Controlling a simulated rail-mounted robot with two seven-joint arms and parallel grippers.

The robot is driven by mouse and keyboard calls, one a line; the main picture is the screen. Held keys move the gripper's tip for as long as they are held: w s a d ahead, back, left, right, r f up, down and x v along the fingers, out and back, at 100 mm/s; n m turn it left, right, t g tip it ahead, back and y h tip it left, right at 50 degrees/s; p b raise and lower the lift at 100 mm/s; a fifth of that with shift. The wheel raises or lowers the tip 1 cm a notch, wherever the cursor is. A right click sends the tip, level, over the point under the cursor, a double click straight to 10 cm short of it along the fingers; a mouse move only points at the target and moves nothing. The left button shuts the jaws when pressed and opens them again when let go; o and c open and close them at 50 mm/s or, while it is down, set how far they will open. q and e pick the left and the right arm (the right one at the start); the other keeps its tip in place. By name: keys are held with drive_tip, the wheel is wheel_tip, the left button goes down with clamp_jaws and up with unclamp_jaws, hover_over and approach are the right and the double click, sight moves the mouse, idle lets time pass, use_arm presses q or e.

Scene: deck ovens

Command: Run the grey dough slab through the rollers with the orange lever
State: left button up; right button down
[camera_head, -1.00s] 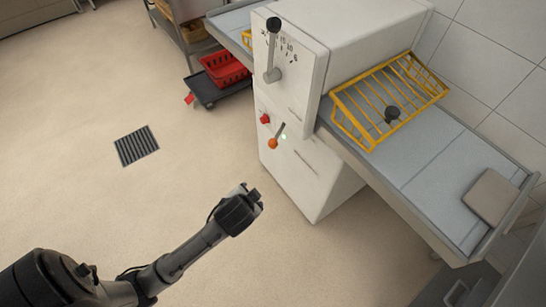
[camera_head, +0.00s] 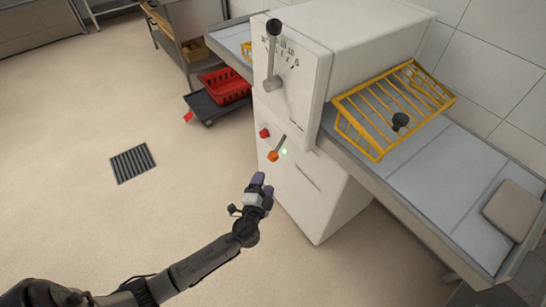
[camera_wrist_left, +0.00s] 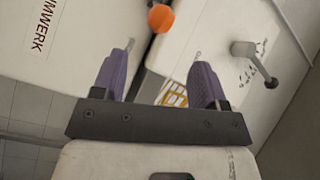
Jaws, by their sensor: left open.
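The grey dough slab (camera_head: 513,209) lies on the right-hand conveyor table (camera_head: 430,165) near its outer end. The orange lever (camera_head: 273,156) sticks out of the front of the white sheeter (camera_head: 320,185), below the dial panel. My left gripper (camera_head: 264,183) is just below and left of the lever, apart from it. In the left wrist view my left gripper (camera_wrist_left: 163,75) is open with purple fingers and nothing between them. The orange knob (camera_wrist_left: 160,18) shows there beyond the fingertips. The rollers are hidden inside the machine. My right gripper is out of view.
A yellow wire guard (camera_head: 392,110) covers the inner part of the right-hand table. A black-knobbed handle (camera_head: 273,55) stands on the dial panel, with a red button (camera_head: 265,133) below. A red basket (camera_head: 225,84) sits on a low trolley. The floor at left is clear.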

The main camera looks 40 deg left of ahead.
sight(273, 156)
use_arm(q)
drive_tip(key=b+x, duration=0.1)
drive_tip(key=x, duration=1.1)
drive_tip(key=shift+b, duration=0.4)
